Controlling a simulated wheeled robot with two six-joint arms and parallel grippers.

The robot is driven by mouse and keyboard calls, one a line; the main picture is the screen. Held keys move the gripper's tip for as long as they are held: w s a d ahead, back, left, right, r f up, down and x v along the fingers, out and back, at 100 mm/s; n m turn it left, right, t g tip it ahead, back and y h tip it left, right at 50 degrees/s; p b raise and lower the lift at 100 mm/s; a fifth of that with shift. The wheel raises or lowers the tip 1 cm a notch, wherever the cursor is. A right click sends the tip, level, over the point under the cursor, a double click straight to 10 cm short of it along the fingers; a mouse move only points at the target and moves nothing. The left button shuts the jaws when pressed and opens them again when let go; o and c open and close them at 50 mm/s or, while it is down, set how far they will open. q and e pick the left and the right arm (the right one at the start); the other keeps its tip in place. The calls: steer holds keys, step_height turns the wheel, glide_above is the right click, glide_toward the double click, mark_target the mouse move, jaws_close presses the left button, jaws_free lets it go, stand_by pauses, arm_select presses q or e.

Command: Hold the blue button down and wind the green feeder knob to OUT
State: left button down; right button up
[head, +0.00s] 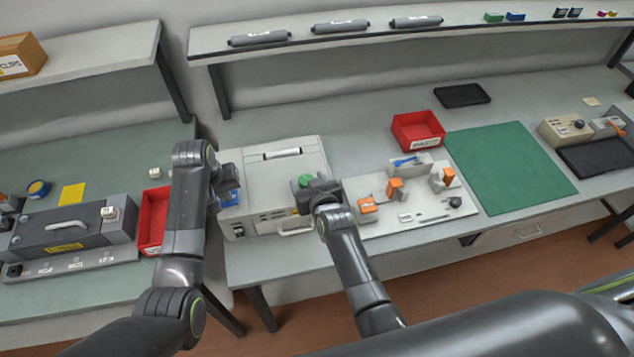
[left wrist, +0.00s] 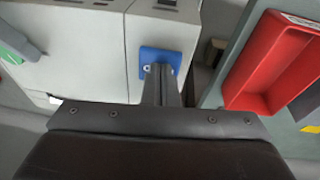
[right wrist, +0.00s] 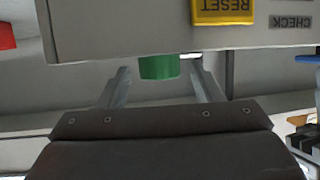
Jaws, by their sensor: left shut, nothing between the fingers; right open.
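The blue button (left wrist: 171,58) is a blue square on the pale grey machine's (head: 258,172) face in the left wrist view. In the head view it shows beside my left gripper (head: 222,188). My left gripper is shut and empty, its fingertips (left wrist: 160,70) over the button, apparently against it; I cannot tell how far it is pressed. The green feeder knob (head: 305,180) is near the machine's right side in the head view. In the right wrist view the knob (right wrist: 158,67) sits between the spread fingers of my right gripper (right wrist: 160,76), with gaps on both sides. The OUT mark is not readable.
A red bin (head: 153,218) stands left of the machine, and another red bin (head: 418,131) behind right. A pale board with orange parts (head: 425,215) lies close on the right. A yellow RESET label (right wrist: 222,10) is above the knob. The green mat (head: 510,165) is clear.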

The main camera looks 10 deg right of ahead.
steer(key=shift+d+n+g+y, duration=0.2)
steer(key=shift+n+g+y, duration=0.1)
steer(key=shift+n+y, duration=1.1)
steer(key=shift+w+n+g+y, duration=0.1)
steer(key=shift+n+g+y, duration=0.2)
steer(key=shift+n+y, duration=0.35)
steer(key=n+g+y, duration=0.2)
steer(key=n+y, duration=0.1)
steer(key=shift+w+d+y, duration=0.2)
steer(key=shift+y, duration=0.05)
steer(key=shift+s+d+r+n+g+y, duration=0.1)
steer(key=shift+s+d+n+g+y, duration=0.1)
steer(key=shift+n+g+y, duration=0.25)
steer(key=v, duration=1.1)
steer(key=shift+s+r, duration=0.2)
steer(key=shift+s, duration=0.05)
steer(key=shift+a+h, duration=0.1)
steer(key=shift+h, duration=0.15)
